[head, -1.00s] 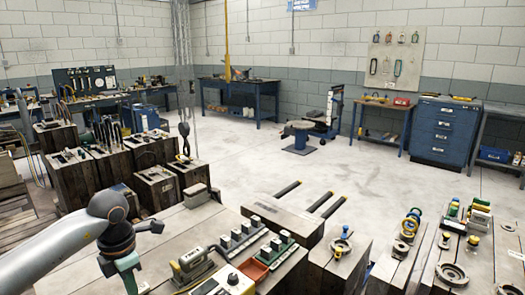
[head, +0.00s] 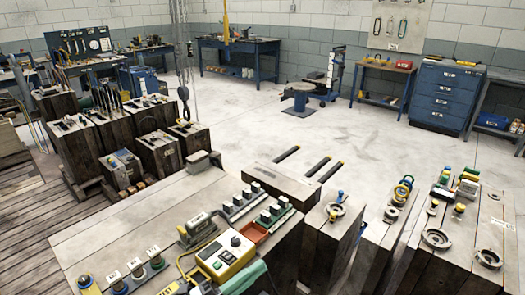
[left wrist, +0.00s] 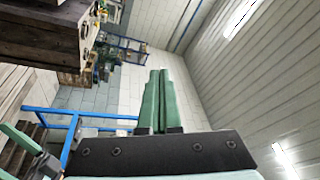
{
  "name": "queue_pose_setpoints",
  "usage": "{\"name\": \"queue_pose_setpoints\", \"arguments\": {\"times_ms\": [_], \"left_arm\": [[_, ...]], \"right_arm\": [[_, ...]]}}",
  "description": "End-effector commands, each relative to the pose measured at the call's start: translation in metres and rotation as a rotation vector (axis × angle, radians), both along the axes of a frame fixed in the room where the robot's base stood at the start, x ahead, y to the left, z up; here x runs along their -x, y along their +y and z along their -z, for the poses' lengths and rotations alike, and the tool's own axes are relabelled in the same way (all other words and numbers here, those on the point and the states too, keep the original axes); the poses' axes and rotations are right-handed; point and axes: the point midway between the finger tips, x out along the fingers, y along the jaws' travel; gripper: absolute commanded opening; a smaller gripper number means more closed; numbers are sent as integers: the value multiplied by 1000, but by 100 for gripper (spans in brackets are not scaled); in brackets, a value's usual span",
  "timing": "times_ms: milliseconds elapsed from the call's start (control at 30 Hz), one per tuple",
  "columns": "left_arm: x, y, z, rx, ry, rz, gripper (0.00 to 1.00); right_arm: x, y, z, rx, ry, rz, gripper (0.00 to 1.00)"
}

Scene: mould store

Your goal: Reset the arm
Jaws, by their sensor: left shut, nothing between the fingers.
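My left gripper (left wrist: 159,75) shows in the left wrist view. Its two long green fingers lie side by side, shut, with nothing between them. They point away from the camera toward a pale wall, clear of any object. In the head view only a small green piece shows at the bottom edge, beside the yellow control box; it looks like part of my left gripper. The rest of my left arm is outside that view.
A near bench top (head: 120,218) holds a yellow control box (head: 224,256), a grey-handled block (head: 198,229), an orange tray (head: 254,231) and several labelled knobs. Large dark blocks (head: 112,140) stand at left. A blue drawer cabinet (head: 445,97) stands far right. The middle floor (head: 240,120) is clear.

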Motion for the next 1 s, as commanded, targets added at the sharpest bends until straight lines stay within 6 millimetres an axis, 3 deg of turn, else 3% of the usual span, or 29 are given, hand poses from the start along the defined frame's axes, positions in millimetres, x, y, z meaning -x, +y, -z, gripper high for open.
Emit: {"name": "queue_pose_setpoints", "arguments": {"times_ms": [133, 233, 400, 500, 600, 700, 1000], "left_arm": [[1, 50, 45, 212, 402, -282, 0], [21, 86, 92, 323, 681, -462, 0], [88, 130, 170, 458, 1119, -715, 0], [125, 142, 198, 502, 1290, -804, 0], [150, 148, 212, 527, 1393, -855, 0], [161, 150, 219, 537, 1438, -876, 0], [161, 150, 219, 537, 1438, -876, 0]], "right_arm": [[2, -4, -10, 5, 3, 8, 100], [3, -6, -14, 6, 1, 14, 100], [6, -9, -19, 9, 1, 21, 100], [6, -10, -21, 9, 1, 23, 100], [7, -11, -22, 10, 0, 24, 100], [7, -11, -21, 11, 0, 25, 100], [7, -11, -21, 11, 0, 25, 100]]}}
